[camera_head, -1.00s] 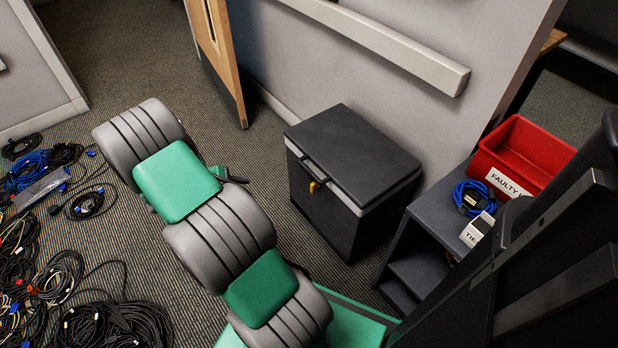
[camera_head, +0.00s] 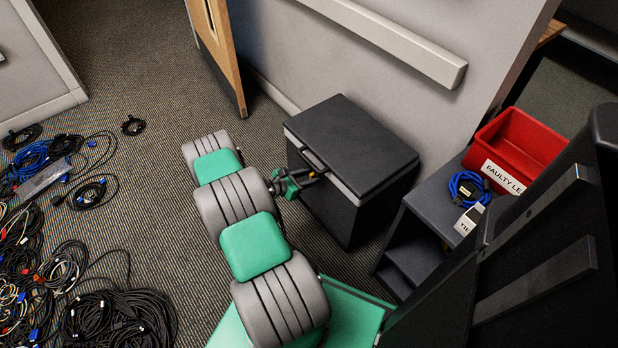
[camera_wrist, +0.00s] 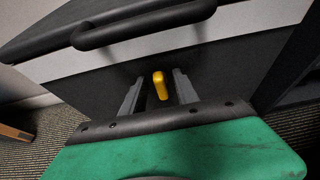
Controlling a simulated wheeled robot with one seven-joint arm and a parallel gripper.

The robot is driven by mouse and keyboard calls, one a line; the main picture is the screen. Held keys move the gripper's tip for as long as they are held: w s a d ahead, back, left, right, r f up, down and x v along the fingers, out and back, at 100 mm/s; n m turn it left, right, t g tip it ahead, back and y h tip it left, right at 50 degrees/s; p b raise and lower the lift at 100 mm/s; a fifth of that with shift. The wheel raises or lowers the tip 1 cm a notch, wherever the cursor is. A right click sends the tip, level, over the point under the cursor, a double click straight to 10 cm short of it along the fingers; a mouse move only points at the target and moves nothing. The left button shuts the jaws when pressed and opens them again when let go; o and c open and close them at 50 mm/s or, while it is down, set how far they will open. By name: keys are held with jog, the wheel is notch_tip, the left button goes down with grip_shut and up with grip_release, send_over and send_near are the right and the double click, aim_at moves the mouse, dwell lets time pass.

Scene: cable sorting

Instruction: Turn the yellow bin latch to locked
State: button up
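The yellow latch (camera_wrist: 159,84) is on the front of the dark bin, below its handle and the pale band, in the wrist view. It looks roughly upright there, slightly tilted. My gripper (camera_wrist: 158,90) is open, with one grey finger on each side of the latch and a visible gap to both. In the head view my gripper (camera_head: 312,178) is at the front of the black bin (camera_head: 345,215), and it mostly hides the latch. The bin's lid (camera_head: 350,140) is closed.
A grey shelf unit (camera_head: 415,265) stands right of the bin, holding a red bin (camera_head: 525,150), a coiled blue cable (camera_head: 467,187) and a small labelled box (camera_head: 468,220). Tangled cables (camera_head: 115,318) cover the left floor. A wall is behind the bin.

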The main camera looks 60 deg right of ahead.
jog(key=shift+c, duration=0.2)
grip_shut()
dwell(0.4)
